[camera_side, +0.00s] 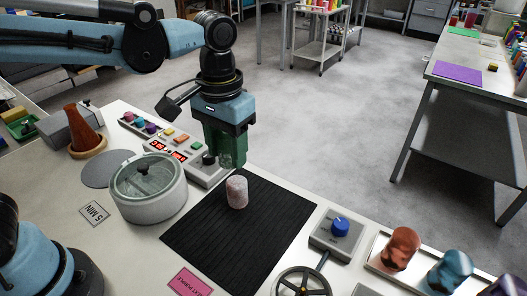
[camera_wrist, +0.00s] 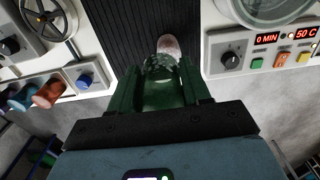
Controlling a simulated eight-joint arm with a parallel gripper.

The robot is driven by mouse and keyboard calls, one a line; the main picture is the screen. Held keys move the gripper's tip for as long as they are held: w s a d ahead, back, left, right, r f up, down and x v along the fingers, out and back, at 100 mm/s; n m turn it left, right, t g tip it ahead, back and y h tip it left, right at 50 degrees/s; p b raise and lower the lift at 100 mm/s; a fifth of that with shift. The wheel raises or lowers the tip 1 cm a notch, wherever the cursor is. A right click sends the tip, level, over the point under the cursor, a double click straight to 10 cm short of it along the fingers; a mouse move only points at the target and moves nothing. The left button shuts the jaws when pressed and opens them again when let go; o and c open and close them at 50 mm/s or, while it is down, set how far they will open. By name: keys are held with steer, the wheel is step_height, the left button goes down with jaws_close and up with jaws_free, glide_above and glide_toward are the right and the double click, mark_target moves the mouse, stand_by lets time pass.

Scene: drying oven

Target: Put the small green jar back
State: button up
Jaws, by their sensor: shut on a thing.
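My gripper (camera_side: 226,158) has green fingers and points down over the back left part of the black ribbed mat (camera_side: 205,235). In the wrist view my gripper (camera_wrist: 160,80) is shut on a small, clear greenish jar (camera_wrist: 160,66), partly hidden between the fingers. The jar shows faintly at the fingertips in the side view (camera_side: 227,161). A pinkish-white speckled cylinder (camera_side: 237,192) stands upright on the mat, just in front of my gripper. It shows beyond the held jar in the wrist view (camera_wrist: 168,44).
A round grey-white vessel with a glass lid (camera_side: 148,190) stands left of the mat. Behind it is a control panel (camera_side: 180,150). A blue-knob box (camera_side: 338,232) and a handwheel (camera_side: 302,284) are at right. Red and blue jars (camera_side: 400,248) stand on a tray.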

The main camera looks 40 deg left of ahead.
steer(key=s+d+f, duration=0.2)
steer(key=s+d, duration=0.1)
steer(key=d, duration=0.4)
steer(key=s+d+f, duration=0.1)
steer(key=s+d, duration=0.2)
steer(key=d, duration=0.4)
glide_above(276, 219)
step_height(276, 219, down, 7)
steer(key=shift+f, duration=2.15)
steer(key=shift+f, duration=0.15)
steer(key=o, duration=1)
